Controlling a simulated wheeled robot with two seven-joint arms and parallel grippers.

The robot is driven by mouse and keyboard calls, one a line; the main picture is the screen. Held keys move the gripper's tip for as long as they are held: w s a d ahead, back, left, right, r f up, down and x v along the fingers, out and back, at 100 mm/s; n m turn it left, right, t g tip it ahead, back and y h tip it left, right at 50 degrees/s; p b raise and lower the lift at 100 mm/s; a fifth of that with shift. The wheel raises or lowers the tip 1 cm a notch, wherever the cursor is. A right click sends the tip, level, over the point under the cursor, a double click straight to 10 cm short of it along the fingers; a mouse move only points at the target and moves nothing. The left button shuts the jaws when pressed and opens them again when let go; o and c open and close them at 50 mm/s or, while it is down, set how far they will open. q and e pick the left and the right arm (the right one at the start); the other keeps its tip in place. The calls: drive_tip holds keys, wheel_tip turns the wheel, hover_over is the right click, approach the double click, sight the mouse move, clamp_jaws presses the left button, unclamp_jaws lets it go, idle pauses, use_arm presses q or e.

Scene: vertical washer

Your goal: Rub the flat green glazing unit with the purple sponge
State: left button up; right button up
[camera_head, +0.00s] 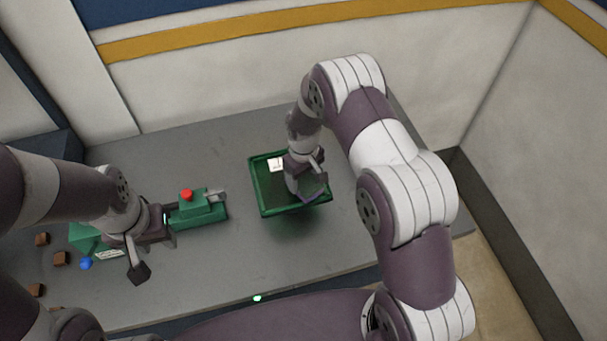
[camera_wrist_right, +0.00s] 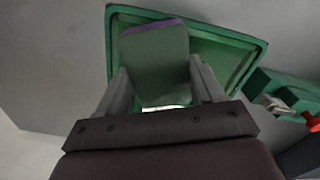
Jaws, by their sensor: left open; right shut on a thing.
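The flat green glazing unit (camera_head: 267,208) lies on the grey table in the head view, a green frame around a dark pane. It also shows behind my gripper in the right wrist view (camera_wrist_right: 237,45). My right gripper (camera_head: 308,190) is over its right part, shut on the purple sponge (camera_head: 311,198). In the right wrist view the sponge (camera_wrist_right: 155,58) sits between the fingers (camera_wrist_right: 160,85), with a purple far edge and a greenish-grey face. I cannot tell whether it touches the pane. My left gripper (camera_head: 156,252) is open and empty at the left.
A green device with a red button (camera_head: 187,196) stands between my left gripper and the glazing unit. Walls bound the table's back.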

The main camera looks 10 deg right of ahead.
drive_tip(key=r, duration=0.2)
drive_tip(key=shift+w+r, duration=0.35)
drive_tip(key=shift+w+r+p, duration=0.15)
drive_tip(key=shift+w+p, duration=0.1)
drive_tip(key=shift+p, duration=0.2)
drive_tip(key=shift+w+a+r+p, duration=0.1)
drive_tip(key=shift+r+p, duration=0.2)
drive_tip(key=shift+r, duration=0.1)
drive_tip(key=r, duration=0.1)
drive_tip(key=r+p, duration=0.1)
drive_tip(key=shift+s+r, duration=0.3)
drive_tip(key=shift+r+p, duration=0.35)
drive_tip(key=shift+p, duration=0.1)
drive_tip(key=shift+w+r+p, duration=0.1)
drive_tip(key=shift+r+p, duration=0.2)
drive_tip(key=shift+r, duration=0.05)
use_arm(q)
drive_tip(key=r, duration=0.4)
drive_tip(key=shift+w+d+r, duration=0.1)
drive_tip(key=shift+w+r, duration=0.05)
drive_tip(key=shift+w, duration=0.2)
drive_tip(key=shift+s, duration=0.15)
